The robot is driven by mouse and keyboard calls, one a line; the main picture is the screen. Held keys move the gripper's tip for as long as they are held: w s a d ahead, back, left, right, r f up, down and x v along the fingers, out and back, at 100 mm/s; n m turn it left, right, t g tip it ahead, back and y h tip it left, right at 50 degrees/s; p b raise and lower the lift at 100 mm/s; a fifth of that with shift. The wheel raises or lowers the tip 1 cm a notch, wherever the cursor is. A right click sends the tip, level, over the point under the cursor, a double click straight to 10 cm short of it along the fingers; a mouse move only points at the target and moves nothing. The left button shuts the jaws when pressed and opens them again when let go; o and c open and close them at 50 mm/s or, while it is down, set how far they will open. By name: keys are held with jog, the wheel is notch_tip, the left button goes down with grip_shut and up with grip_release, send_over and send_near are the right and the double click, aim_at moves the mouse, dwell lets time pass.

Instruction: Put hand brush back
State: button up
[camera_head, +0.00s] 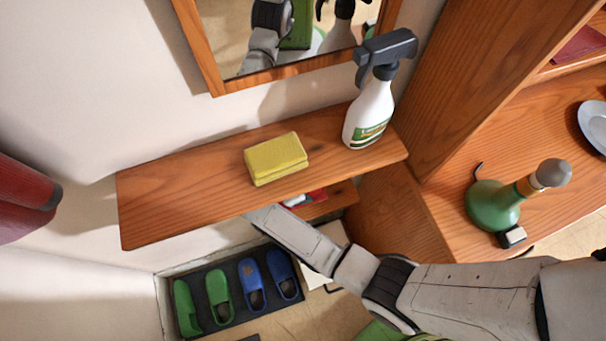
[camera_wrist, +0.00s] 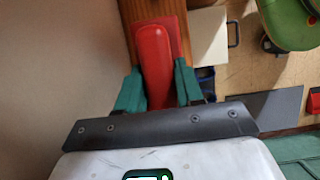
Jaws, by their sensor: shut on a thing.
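The hand brush (camera_wrist: 154,50) shows in the wrist view as a red handle over a flatter red part, lying along a wooden board (camera_wrist: 129,12). My gripper (camera_wrist: 158,88) has its two green fingers on either side of the red handle and is shut on it. The bristles are hidden, and I cannot tell whether the brush touches the board. A bit of red (camera_head: 318,195) shows below that shelf, above a lower wooden shelf (camera_head: 335,202).
A yellow sponge (camera_head: 275,158) and a spray bottle (camera_head: 369,112) stand on the upper shelf, below a framed mirror (camera_head: 212,75). Green and blue shoes (camera_head: 252,285) sit on a dark mat on the floor. A green bottle (camera_head: 495,205) stands on wood at right.

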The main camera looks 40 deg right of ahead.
jog(key=shift+s+f, duration=0.2)
jog(key=shift+f, duration=1.35)
jog(key=shift+f, duration=0.15)
jog(key=o, duration=1)
jog(key=v, duration=0.5)
jog(key=shift+w+r, duration=0.1)
jog(key=shift+r, duration=0.1)
jog(key=w+a+b, duration=0.3)
jog(key=a, duration=0.8)
jog(key=shift+w+a, duration=0.2)
jog(key=shift+w, duration=0.1)
